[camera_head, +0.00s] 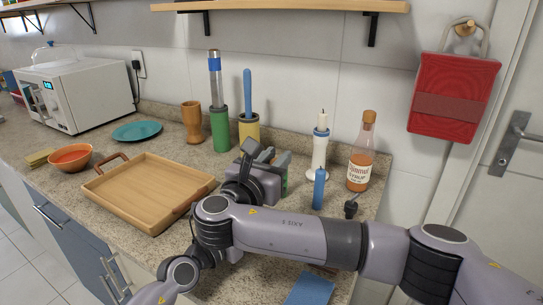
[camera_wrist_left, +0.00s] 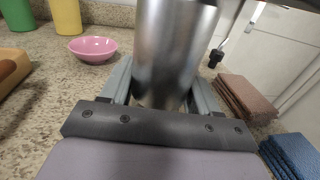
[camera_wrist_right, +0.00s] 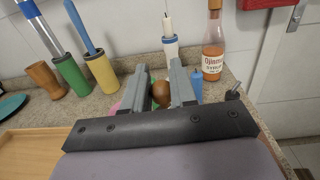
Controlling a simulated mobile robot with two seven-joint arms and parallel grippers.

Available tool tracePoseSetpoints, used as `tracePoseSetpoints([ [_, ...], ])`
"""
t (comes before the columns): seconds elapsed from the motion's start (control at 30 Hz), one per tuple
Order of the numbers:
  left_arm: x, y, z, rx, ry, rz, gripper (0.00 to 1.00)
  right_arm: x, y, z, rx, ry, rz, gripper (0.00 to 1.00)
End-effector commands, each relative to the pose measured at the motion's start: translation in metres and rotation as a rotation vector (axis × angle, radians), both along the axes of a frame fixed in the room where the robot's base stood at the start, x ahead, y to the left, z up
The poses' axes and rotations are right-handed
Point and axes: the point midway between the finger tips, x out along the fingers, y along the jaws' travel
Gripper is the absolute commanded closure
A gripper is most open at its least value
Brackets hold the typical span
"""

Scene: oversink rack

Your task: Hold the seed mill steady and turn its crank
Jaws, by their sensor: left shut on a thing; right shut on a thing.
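The seed mill's metal body (camera_wrist_left: 172,45) stands between the fingers of my left gripper (camera_wrist_left: 160,85) in the left wrist view, with a finger on either side. The gripper is shut on it. The brown round crank knob (camera_wrist_right: 160,93) shows in the right wrist view between the fingers of my right gripper (camera_wrist_right: 160,75), which is shut on it. In the head view my right gripper (camera_head: 269,160) is over the counter, beyond my arm. The mill body and crank arm are hidden there behind my arm and gripper. My left gripper cannot be made out in the head view.
A wooden tray (camera_head: 140,190) lies to the left. Green (camera_head: 220,130) and yellow (camera_head: 249,128) holders stand behind. A candle holder (camera_head: 319,150), blue cylinder (camera_head: 319,188) and syrup bottle (camera_head: 360,165) stand close on the right. A pink bowl (camera_wrist_left: 93,48) is near the mill.

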Motion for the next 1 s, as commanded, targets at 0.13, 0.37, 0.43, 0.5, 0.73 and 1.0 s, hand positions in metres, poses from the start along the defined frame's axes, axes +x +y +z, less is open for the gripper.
tracePoseSetpoints([
  [0.13,0.000,0.000,0.000,0.001,0.000,0.000,0.84,-0.007,0.001,0.000,0.002,0.001,-0.121,1.00],
  [0.37,0.000,0.000,0.000,0.001,0.000,0.000,0.84,-0.014,0.000,0.001,0.006,-0.003,-0.255,1.00],
  [0.43,0.000,0.000,0.000,0.001,0.001,0.000,0.84,-0.016,0.000,0.001,0.006,-0.003,-0.285,1.00],
  [0.5,0.000,0.000,-0.001,0.001,0.001,0.000,0.84,-0.017,0.000,0.002,0.006,-0.003,-0.309,1.00],
  [0.73,0.000,0.000,-0.001,0.002,0.001,0.000,0.84,-0.020,-0.001,0.001,0.002,-0.002,-0.350,1.00],
  [1.0,0.000,0.000,-0.001,0.003,0.002,0.000,0.84,-0.020,0.000,0.001,0.001,-0.003,-0.355,1.00],
])
